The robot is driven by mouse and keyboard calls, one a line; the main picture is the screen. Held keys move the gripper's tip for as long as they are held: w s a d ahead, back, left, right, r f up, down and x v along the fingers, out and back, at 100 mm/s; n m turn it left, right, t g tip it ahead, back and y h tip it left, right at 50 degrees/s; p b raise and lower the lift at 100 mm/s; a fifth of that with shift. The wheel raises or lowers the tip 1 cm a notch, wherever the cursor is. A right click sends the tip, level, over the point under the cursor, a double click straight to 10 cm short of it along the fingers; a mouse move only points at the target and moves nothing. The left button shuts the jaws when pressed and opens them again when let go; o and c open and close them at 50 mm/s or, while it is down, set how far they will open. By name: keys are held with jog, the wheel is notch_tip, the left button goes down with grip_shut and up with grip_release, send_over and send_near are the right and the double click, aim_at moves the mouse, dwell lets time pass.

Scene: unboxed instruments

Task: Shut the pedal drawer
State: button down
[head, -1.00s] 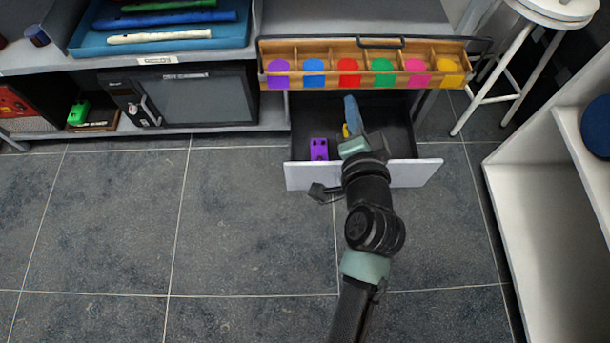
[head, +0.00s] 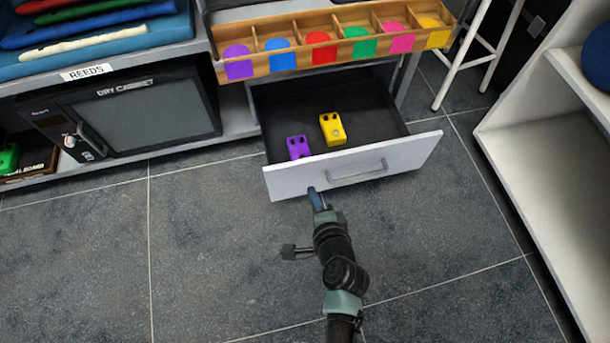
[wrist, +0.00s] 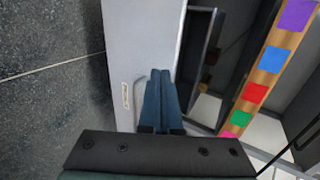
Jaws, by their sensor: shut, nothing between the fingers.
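The pedal drawer (head: 285,180) stands pulled out below the bench, with a white front and a grey bar handle (head: 357,172). A purple pedal (head: 298,147) and a yellow pedal (head: 332,129) lie in its dark inside. My gripper (head: 314,192) is shut and empty, its blue fingertips at the lower edge of the drawer front, left of the handle. In the wrist view the shut fingers (wrist: 161,95) overlap the white drawer front (wrist: 140,40), with the handle (wrist: 126,98) to their left. I cannot tell whether they touch it.
A wooden tray (head: 290,62) with coloured tabs hangs above the drawer. A dry cabinet (head: 140,110) stands to the left. A white shelf unit (head: 540,135) and a stool's legs (head: 470,60) are to the right. The tiled floor before the drawer is clear.

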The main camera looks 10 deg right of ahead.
aim_at(302, 166)
jog(key=x, duration=0.2)
jog(key=b+x, duration=0.1)
jog(key=x, duration=0.1)
jog(key=r+b+x, duration=0.1)
jog(key=x, duration=0.1)
jog(key=shift+w, duration=0.35)
jog(key=shift+w+r+b, duration=0.1)
jog(key=shift+w+b, duration=0.3)
jog(key=shift+w, duration=0.25)
